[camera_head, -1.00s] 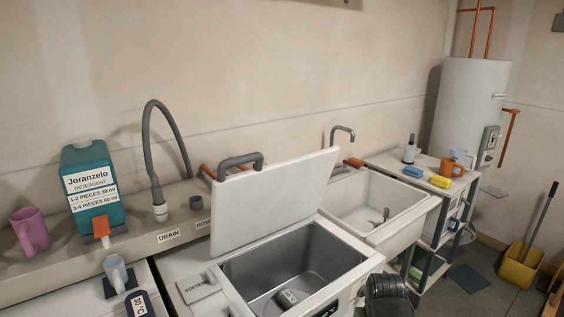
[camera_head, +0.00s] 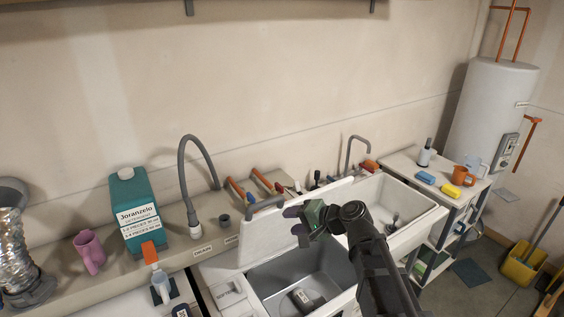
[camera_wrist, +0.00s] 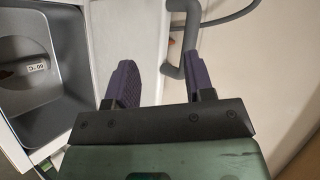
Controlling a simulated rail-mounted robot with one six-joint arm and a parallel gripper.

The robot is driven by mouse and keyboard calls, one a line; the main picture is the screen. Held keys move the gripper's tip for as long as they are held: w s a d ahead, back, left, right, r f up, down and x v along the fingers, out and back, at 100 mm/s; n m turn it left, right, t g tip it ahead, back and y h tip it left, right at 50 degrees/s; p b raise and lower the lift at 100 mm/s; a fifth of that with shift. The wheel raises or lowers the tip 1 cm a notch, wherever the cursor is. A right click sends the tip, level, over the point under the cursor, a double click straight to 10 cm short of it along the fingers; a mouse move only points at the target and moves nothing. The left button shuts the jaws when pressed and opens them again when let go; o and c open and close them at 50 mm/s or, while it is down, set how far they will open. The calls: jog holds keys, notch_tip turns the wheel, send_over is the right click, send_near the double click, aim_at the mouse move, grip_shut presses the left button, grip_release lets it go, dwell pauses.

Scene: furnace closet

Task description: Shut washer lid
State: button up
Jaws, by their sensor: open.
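The washer lid (camera_head: 265,232) is a white panel standing raised at the back of the open washer. The washer's grey tub (camera_head: 325,258) lies open below it, with a small labelled item (camera_head: 303,298) inside. My gripper (camera_head: 293,220) is open, at the lid's upper part, and covers some of it in the head view. In the wrist view the gripper's two purple fingers (camera_wrist: 155,78) are spread apart over a white surface. The tub (camera_wrist: 35,60) shows to their left. I cannot tell whether a finger touches the lid.
A grey hooked pipe (camera_wrist: 182,50) runs close to the right finger. A green detergent jug (camera_head: 138,208), a pink mug (camera_head: 90,252) and a grey drain hose (camera_head: 184,165) stand on the left ledge. A white sink (camera_head: 410,217) is to the right.

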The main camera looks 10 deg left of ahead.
aim_at(270, 204)
jog(key=w+a+m+b, duration=0.1)
jog(key=w+a, duration=0.1)
jog(key=a, duration=0.1)
jog(key=w+a+m+t+y+b, duration=0.1)
jog(key=w+a, duration=0.1)
jog(key=a, duration=0.1)
jog(key=w+a+m+t+b, duration=0.1)
jog(key=w+a, duration=0.1)
jog(key=a, duration=0.2)
jog(key=shift+w+f+y, duration=0.25)
jog(key=shift+f+y, duration=0.05)
jog(key=shift+f, duration=0.05)
jog(key=shift+c, duration=0.4)
grip_shut()
